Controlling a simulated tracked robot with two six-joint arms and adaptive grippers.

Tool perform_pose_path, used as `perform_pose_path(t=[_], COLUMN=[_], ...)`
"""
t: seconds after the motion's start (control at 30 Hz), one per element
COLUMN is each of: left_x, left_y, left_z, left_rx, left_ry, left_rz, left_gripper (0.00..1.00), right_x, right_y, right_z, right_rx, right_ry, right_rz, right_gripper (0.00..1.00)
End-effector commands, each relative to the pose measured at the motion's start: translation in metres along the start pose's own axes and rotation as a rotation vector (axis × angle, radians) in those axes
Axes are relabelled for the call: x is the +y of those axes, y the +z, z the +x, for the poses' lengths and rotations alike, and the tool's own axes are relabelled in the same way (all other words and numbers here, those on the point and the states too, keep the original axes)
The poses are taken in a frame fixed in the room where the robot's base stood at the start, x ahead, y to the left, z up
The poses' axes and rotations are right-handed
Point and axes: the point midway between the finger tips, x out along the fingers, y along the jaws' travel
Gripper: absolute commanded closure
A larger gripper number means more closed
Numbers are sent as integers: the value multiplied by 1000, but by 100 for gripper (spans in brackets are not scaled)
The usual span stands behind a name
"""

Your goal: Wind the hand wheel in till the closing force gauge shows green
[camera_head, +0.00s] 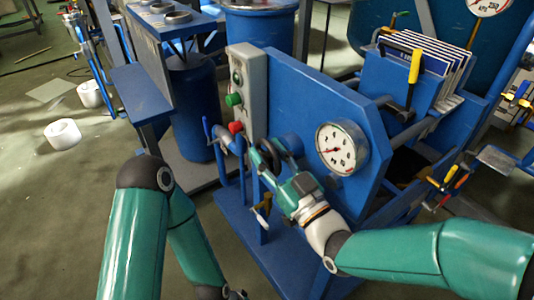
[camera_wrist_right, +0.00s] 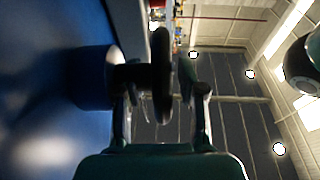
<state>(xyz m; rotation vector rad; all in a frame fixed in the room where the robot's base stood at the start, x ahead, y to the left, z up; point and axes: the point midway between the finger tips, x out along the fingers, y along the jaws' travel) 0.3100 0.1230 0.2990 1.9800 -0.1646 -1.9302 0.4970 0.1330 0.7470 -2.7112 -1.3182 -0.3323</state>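The dark hand wheel (camera_head: 291,146) sits on the front of the blue machine panel, left of the gauge. In the right wrist view its rim (camera_wrist_right: 162,75) stands edge-on between my fingers. My right gripper (camera_head: 268,157) is at the wheel. In the wrist view its two fingers (camera_wrist_right: 160,100) are apart, one on each side of the rim, with gaps showing. The round white closing force gauge (camera_head: 342,148) has a red needle. Its scale is too small to read, and I make out no green. My left arm folds down at the lower left; its gripper is out of frame.
A grey control box with a green button (camera_head: 234,99) and a red button (camera_head: 236,127) stands left of the wheel. Blue pipes (camera_head: 218,140) are beside it. A yellow-handled lever (camera_head: 414,68) and a rack of plates (camera_head: 440,62) are at upper right. White rolls (camera_head: 62,133) lie on the floor.

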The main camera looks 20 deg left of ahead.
Motion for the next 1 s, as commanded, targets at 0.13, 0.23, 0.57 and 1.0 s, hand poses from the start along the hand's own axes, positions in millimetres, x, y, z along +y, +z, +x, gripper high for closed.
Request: perform_pose_path(t=[0.13, 0.23, 0.57, 1.0], left_x=[0, 0, 0, 0], left_y=[0, 0, 0, 0], left_z=[0, 0, 0, 0], left_rx=[0, 0, 0, 0], left_ry=[0, 0, 0, 0], left_rz=[0, 0, 0, 0], left_gripper=[100, 100, 100, 100], right_x=[-1, 0, 1, 1], right_y=[0, 0, 1, 2], right_z=[0, -4, -52, -75], right_rx=[-1, -1, -3, 0], right_ry=[-2, -2, 1, -1], right_rz=[0, 0, 2, 0], right_gripper=[60, 60, 60, 60])
